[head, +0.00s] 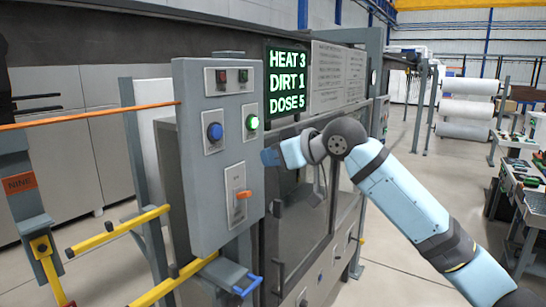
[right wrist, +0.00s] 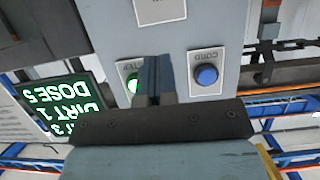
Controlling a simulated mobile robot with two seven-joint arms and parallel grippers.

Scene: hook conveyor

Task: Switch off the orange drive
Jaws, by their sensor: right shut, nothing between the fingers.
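The orange lever (head: 242,194) sticks out of a pale switch plate (head: 236,183) low on the grey control panel (head: 188,148). Above it are a blue button (head: 215,131) and a lit green button (head: 252,123). My right gripper (head: 267,157) is shut and empty, just right of the panel, higher than the lever. In the right wrist view its closed fingers (right wrist: 153,60) partly cover the green button (right wrist: 133,84), beside the blue button (right wrist: 207,74). The lever is not visible there; only part of a pale plate (right wrist: 160,8) shows at the top edge. My left gripper is out of view.
A display (head: 288,82) reads HEAT 3, DIRT 1, DOSE 5. Two small switches or lamps (head: 231,76) sit at the panel's top. Yellow bars (head: 118,232) and a blue handle (head: 247,285) stand low around the panel. A glazed cabinet (head: 302,215) is behind my right gripper.

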